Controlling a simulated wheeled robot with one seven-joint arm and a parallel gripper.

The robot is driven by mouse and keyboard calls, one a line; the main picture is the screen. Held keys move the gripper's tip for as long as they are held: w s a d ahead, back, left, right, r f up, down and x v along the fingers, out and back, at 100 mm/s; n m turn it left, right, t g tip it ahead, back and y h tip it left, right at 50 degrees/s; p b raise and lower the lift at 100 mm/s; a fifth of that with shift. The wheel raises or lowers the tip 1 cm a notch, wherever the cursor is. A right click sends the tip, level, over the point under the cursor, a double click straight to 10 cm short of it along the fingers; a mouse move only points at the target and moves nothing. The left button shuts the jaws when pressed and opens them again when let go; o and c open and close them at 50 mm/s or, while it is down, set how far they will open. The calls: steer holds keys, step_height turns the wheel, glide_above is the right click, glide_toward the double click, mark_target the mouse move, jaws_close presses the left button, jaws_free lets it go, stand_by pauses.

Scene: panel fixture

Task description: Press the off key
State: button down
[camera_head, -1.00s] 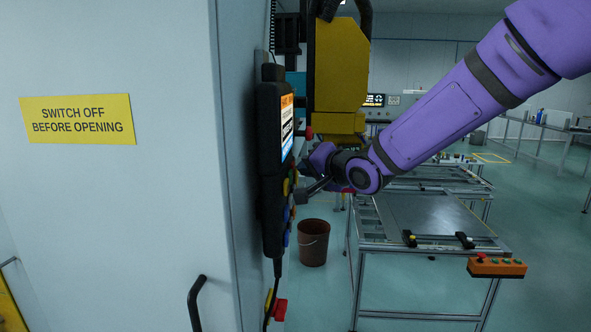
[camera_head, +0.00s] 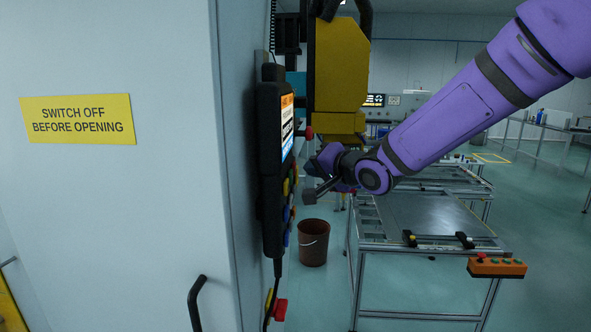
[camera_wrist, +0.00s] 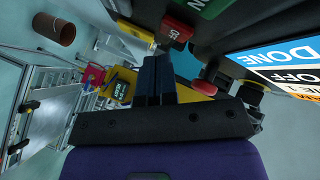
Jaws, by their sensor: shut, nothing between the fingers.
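The dark control pendant (camera_head: 270,170) hangs on the side of the pale cabinet, seen edge-on in the head view, with several coloured keys down its face. In the wrist view, a red key (camera_wrist: 177,33), its lettering seemingly OFF, shows at the top beside a green key (camera_wrist: 207,5). The pendant's lit screen (camera_wrist: 283,65) reads DONE and OFF in the wrist view. My gripper (camera_head: 308,197) is shut and empty, a small gap to the right of the keys. Its dark fingers (camera_wrist: 155,66) lie together in the wrist view, and the red key looks clear of them.
A red knob (camera_head: 309,133) sticks out near the pendant's screen. A black handle (camera_head: 196,302) is on the cabinet below. A brown bucket (camera_head: 313,243) stands on the floor. A metal-framed table (camera_head: 425,215) with an orange button box (camera_head: 497,267) stands to the right.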

steer(key=shift+d, duration=0.1)
steer(key=shift+s+d, duration=0.1)
steer(key=shift+d, duration=2.35)
steer(key=s+d+r+h, duration=0.2)
steer(key=s+d+h, duration=0.4)
steer(key=d, duration=0.4)
steer(key=s+d+r+h, duration=0.2)
steer(key=s+d+h, duration=0.2)
steer(key=s+d, duration=0.45)
steer(key=s+d+f+n+g, duration=0.1)
steer(key=s+d, duration=0.3)
steer(key=s, duration=0.6)
steer(key=s+d+f+n+g, duration=0.1)
steer(key=s+d+g, duration=0.3)
steer(key=s, duration=0.5)
steer(key=shift+s+d+f+n+g+h, duration=0.2)
steer(key=shift+s+f+n+g+h, duration=0.15)
steer(key=shift+f, duration=0.35)
